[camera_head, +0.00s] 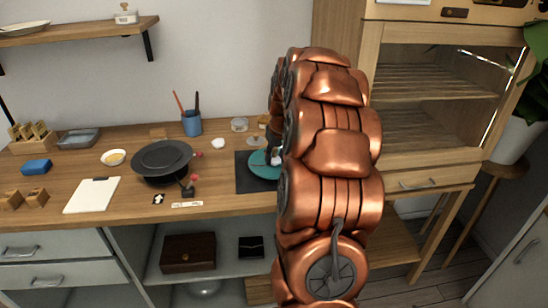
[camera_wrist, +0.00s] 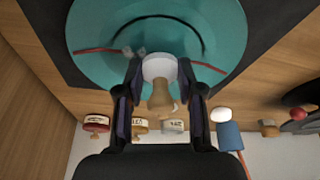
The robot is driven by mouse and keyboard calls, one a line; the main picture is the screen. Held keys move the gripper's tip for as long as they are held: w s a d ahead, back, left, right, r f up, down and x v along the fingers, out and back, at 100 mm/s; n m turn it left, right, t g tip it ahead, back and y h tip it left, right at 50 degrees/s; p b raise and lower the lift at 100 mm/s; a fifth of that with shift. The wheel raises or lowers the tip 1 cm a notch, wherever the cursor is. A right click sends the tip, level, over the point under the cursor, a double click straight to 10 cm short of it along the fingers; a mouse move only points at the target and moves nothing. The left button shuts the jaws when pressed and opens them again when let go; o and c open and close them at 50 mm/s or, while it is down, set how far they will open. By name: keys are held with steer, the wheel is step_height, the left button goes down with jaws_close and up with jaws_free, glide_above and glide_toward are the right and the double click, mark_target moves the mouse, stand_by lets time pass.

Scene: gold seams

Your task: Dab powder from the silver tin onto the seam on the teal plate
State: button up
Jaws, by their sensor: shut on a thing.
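The teal plate (camera_head: 262,164) lies on a dark mat, partly hidden by my arm in the head view. In the wrist view the teal plate (camera_wrist: 90,28) fills the top, with a thin red seam (camera_wrist: 95,49) crossing it; its middle is hidden behind my gripper. My gripper (camera_wrist: 160,72) is shut on a puff with a white round head (camera_wrist: 159,67) and a tan handle (camera_wrist: 161,97), over the plate; whether it touches is unclear. Pale flecks (camera_wrist: 129,52) show near the seam. Several small labelled tins stand beyond the plate; a greyish one (camera_wrist: 172,125) may be the silver tin.
The dark mat (camera_head: 245,182) lies under the plate. A black pan-like dish (camera_head: 162,158), a blue cup with brushes (camera_head: 191,123) and a white lump (camera_head: 218,143) stand to its left. A wooden cabinet (camera_head: 430,120) stands at right. My arm hides much of the right worktop.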

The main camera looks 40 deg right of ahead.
steer(key=shift+s+d, duration=0.2)
steer(key=shift+s, duration=0.5)
steer(key=shift+d, duration=0.15)
